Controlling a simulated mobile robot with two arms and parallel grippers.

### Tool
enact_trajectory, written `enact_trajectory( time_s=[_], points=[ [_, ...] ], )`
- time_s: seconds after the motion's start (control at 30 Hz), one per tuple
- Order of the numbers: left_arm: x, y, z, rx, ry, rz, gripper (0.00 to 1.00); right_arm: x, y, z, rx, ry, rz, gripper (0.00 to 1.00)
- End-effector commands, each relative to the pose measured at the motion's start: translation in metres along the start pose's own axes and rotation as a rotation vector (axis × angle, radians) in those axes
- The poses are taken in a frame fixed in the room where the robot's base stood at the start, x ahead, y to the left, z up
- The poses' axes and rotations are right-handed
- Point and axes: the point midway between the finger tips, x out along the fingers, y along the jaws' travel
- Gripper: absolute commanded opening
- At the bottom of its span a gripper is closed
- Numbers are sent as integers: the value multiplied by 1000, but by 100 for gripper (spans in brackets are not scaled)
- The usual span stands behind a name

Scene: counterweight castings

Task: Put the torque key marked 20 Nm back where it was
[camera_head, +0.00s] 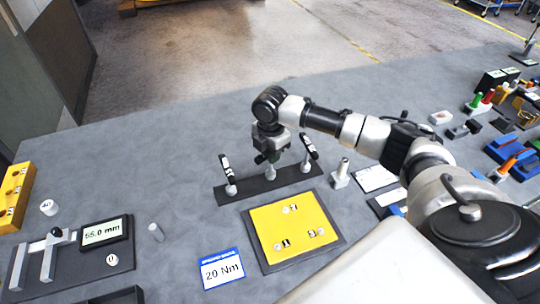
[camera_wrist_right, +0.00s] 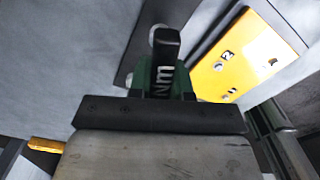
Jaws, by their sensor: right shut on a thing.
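My right gripper (camera_head: 268,156) is over the middle of a black rack (camera_head: 250,190). It is shut on a torque key (camera_wrist_right: 165,62) with a black handle. The letters "Nm" show on the handle between the green fingers in the right wrist view; the number is hidden. A pale socket or shaft (camera_head: 270,173) shows under the gripper; I cannot tell if the key is seated in it. Two other black-handled keys stand tilted in the rack, one at the left end (camera_head: 226,170) and one at the right end (camera_head: 309,147). My left gripper is not in view.
A yellow plate (camera_head: 292,232) on a dark mat lies in front of the rack. A blue-edged "20 Nm" card (camera_head: 221,269) lies left of it. A metal post (camera_head: 341,173) stands right of the rack. A "55.0 mm" display (camera_head: 103,232) is at left. The counter behind the rack is clear.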

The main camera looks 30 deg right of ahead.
Motion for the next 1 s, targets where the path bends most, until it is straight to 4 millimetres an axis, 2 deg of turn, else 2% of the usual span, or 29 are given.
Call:
enact_trajectory(
  time_s=[0.17, 0.53, 0.57, 0.7, 1.0],
  points=[
    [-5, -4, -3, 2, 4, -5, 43, 16, 0, -1, -1, 1, 2, 0],
    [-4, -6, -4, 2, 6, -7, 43, 20, 1, 0, 0, 1, 3, 0],
    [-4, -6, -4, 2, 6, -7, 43, 20, 0, 0, 0, 0, 2, 24],
    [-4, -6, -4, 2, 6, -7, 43, 20, 0, 0, 0, 0, 2, 44],
    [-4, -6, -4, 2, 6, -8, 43, 18, 0, 0, 0, 0, 2, 44]
  ],
)
